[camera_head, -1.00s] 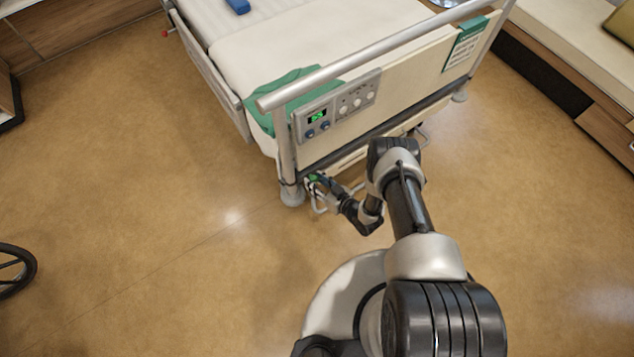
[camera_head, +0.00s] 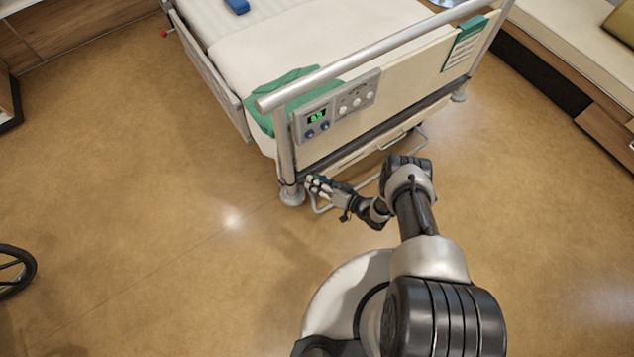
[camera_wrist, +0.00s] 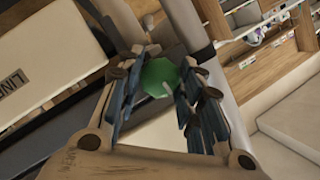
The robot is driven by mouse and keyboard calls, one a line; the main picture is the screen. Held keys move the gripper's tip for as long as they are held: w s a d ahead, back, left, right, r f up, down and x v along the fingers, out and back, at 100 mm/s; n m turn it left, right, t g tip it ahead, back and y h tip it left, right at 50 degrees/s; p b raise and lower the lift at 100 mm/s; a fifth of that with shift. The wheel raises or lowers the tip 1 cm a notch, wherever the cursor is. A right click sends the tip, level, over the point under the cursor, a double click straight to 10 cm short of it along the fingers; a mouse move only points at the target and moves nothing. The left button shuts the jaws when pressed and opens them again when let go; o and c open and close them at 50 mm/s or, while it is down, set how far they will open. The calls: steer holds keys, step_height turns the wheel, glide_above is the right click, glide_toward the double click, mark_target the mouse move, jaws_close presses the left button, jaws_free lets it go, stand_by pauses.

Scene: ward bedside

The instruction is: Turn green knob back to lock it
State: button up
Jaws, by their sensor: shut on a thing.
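The green knob (camera_wrist: 160,77) shows in the wrist view between the two fingers of my gripper (camera_wrist: 158,88), with a finger against each side. My gripper is shut on it. In the head view my gripper (camera_head: 314,184) is low at the near left corner of the bed's foot end, beside the bed leg. The knob is mostly hidden by the fingers in the head view.
The bed's footboard (camera_head: 400,108) rises just behind my gripper, with a control panel (camera_head: 340,106) and a top rail (camera_head: 370,55). A bent metal tube frame (camera_head: 385,165) sits low under it. Open floor (camera_head: 150,210) lies to the left.

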steer(key=shift+m, duration=0.3)
stand_by(0.4)
steer(key=o, duration=1.1)
steer(key=shift+c, duration=0.2)
steer(key=v, duration=1.2)
steer(key=shift+d, duration=0.15)
